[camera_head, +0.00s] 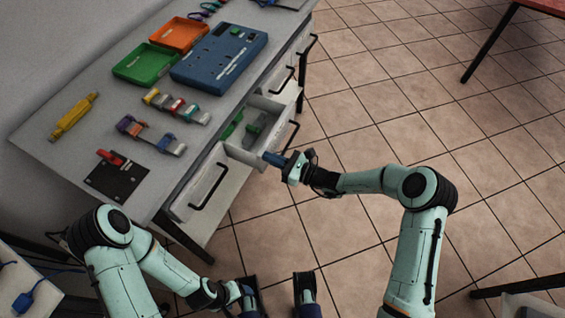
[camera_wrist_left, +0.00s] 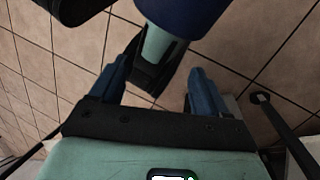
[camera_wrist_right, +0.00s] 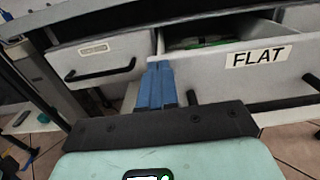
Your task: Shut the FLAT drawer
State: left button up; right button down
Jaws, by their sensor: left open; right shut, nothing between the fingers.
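The FLAT drawer (camera_head: 283,138) stands pulled out from the desk, with green and grey items inside. In the right wrist view its white front (camera_wrist_right: 285,75) carries the FLAT label, and a dark handle shows at the right edge. My right gripper (camera_head: 270,157) is shut and empty, its blue fingertips at the near end of the drawer front. In the right wrist view the fingers (camera_wrist_right: 157,70) overlap the left end of that front; I cannot tell whether they touch it. My left gripper (camera_wrist_left: 157,72) is open and empty, low over the floor beside my base.
A neighbouring drawer (camera_wrist_right: 98,58) with a dark handle is left of the FLAT drawer. The desk top (camera_head: 200,150) holds a blue box (camera_head: 218,62), green tray (camera_head: 146,64), orange tray (camera_head: 180,33) and yellow tool (camera_head: 73,115).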

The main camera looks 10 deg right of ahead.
jog(key=b+x, duration=0.4)
jog(key=x, duration=0.8)
jog(key=shift+w+a+f, duration=0.15)
jog(key=shift+a, duration=0.15)
jog(key=shift+w+a, duration=0.35)
jog(key=shift+a, duration=0.1)
pick_arm(q)
jog(key=w+a+f+t+y, duration=0.1)
jog(key=w+a+f+t, duration=0.1)
jog(key=w+f, duration=0.3)
jog(key=shift+w+a+f, duration=0.2)
jog(key=shift+w+a, duration=0.2)
jog(key=shift+w, duration=0.3)
pick_arm(e)
jog(key=shift+r, duration=0.3)
jog(key=shift+a+r, duration=0.15)
